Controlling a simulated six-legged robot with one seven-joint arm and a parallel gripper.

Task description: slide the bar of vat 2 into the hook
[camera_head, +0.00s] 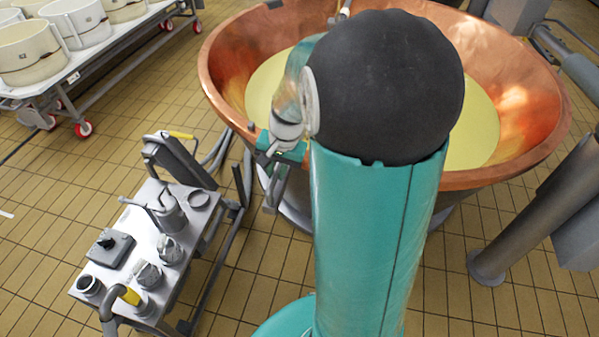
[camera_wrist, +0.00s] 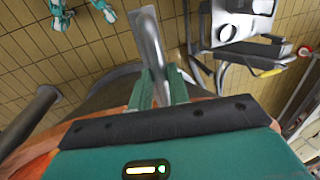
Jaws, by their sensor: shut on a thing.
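A large copper vat (camera_head: 225,75) with pale yellow liquid fills the upper middle of the head view; its copper side also shows at the lower left of the wrist view (camera_wrist: 38,158). My gripper (camera_head: 287,153) is at the vat's left rim in the head view, partly hidden by my arm. In the wrist view my gripper (camera_wrist: 160,88) has its two teal fingers on either side of a grey metal bar (camera_wrist: 148,40) and is shut on it. The bar runs up and away from the fingers. I cannot make out the hook.
A metal cart (camera_head: 130,240) with jugs and cups stands left of the vat and shows in the wrist view (camera_wrist: 222,22). A rack of white tubs (camera_head: 75,25) is at the upper left. A grey post (camera_head: 535,210) stands at the right. Tiled floor is clear at lower left.

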